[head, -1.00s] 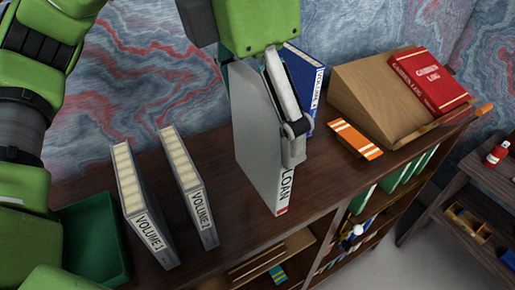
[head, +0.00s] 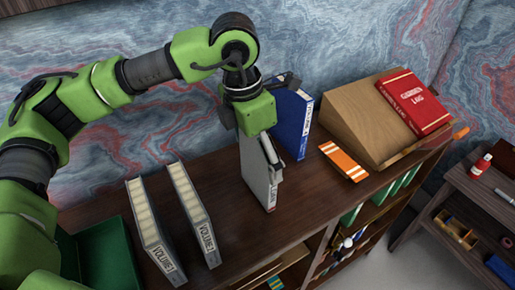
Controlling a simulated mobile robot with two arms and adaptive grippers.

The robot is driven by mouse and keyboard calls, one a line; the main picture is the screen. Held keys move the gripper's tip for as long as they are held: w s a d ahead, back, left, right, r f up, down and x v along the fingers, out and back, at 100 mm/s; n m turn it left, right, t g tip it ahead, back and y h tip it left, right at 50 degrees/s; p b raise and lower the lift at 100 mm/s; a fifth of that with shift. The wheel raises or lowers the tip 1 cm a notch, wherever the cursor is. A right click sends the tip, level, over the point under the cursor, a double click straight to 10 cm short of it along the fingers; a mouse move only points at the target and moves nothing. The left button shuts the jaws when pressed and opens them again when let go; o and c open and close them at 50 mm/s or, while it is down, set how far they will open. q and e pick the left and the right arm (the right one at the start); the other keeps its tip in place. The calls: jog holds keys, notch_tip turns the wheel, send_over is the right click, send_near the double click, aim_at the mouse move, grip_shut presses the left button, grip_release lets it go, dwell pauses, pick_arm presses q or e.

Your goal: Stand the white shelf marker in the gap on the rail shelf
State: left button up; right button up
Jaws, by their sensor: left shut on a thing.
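The white shelf marker (head: 256,182) is a thin pale slab with a label on its narrow front edge. It is upright in the gap between the two grey volumes on the left and the blue book (head: 290,122) on the right. My left gripper (head: 269,152) is shut on its upper part from above and hides some of it. The marker's lower edge is at or close to the top of the rail shelf (head: 228,250); I cannot tell if it touches. My right gripper is not in view.
Two grey volumes (head: 153,232) (head: 193,215) stand to the left, beside a green bin (head: 105,250). An orange-striped piece (head: 343,161) lies to the right, by a wooden sloped stand (head: 360,118) bearing a red book (head: 414,102). A side table (head: 480,185) is at far right.

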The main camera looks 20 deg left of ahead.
pick_arm(q)
jog(key=shift+f, duration=0.45)
jog(key=shift+f, duration=0.15)
jog(key=o, duration=1)
jog(key=shift+o, duration=0.2)
